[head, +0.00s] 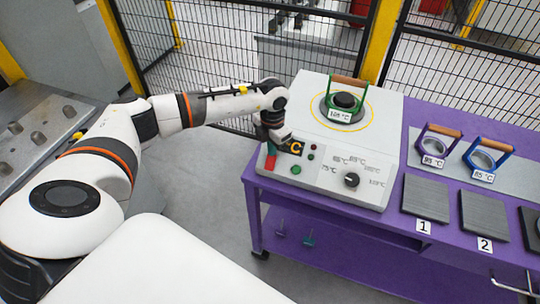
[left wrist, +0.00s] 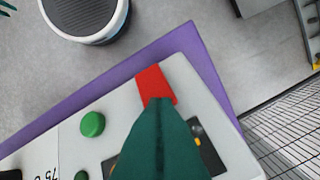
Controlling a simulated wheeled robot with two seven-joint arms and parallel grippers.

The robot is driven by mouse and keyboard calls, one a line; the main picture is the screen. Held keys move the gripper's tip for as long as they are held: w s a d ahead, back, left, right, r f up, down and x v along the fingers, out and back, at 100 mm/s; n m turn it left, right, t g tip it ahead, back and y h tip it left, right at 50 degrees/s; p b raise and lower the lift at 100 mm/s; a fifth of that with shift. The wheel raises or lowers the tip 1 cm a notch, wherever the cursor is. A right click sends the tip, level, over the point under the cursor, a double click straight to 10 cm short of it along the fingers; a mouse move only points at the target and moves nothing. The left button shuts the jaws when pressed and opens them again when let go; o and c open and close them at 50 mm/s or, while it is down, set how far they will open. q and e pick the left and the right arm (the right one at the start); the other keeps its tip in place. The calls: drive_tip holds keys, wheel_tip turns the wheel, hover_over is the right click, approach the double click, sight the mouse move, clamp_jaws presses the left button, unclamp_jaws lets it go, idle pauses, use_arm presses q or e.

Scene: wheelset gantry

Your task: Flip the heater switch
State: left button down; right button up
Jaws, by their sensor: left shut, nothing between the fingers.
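The heater (head: 385,110) is a white box on a purple table. A red rocker, which looks like the heater switch (head: 270,163), sits at the left end of its sloped front panel. The switch also shows in the left wrist view (left wrist: 156,84). My left gripper (head: 272,146) is shut and empty, its tips pointing down just over the switch. In the left wrist view its dark green fingers (left wrist: 160,104) overlap the near edge of the switch and hide part of it and of the display. I cannot tell whether they touch. My right gripper is not in view.
Right of the switch are a display with an orange C (head: 296,147), a green button (head: 296,169) and a black knob (head: 352,180). A green-handled ring (head: 348,92) sits on top of the heater. Numbered plates (head: 426,198) lie to the right. A mesh fence stands behind.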

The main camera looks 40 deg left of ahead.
use_arm(q)
drive_tip(key=shift+s+f, duration=0.1)
drive_tip(key=shift+f, duration=0.3)
drive_tip(key=shift+r, duration=0.1)
drive_tip(key=shift+r+p, duration=0.35)
drive_tip(key=shift+r, duration=0.3)
drive_tip(key=shift+r+p, duration=1.75)
drive_tip(key=shift+r, duration=1.15)
drive_tip(key=shift+f, duration=0.1)
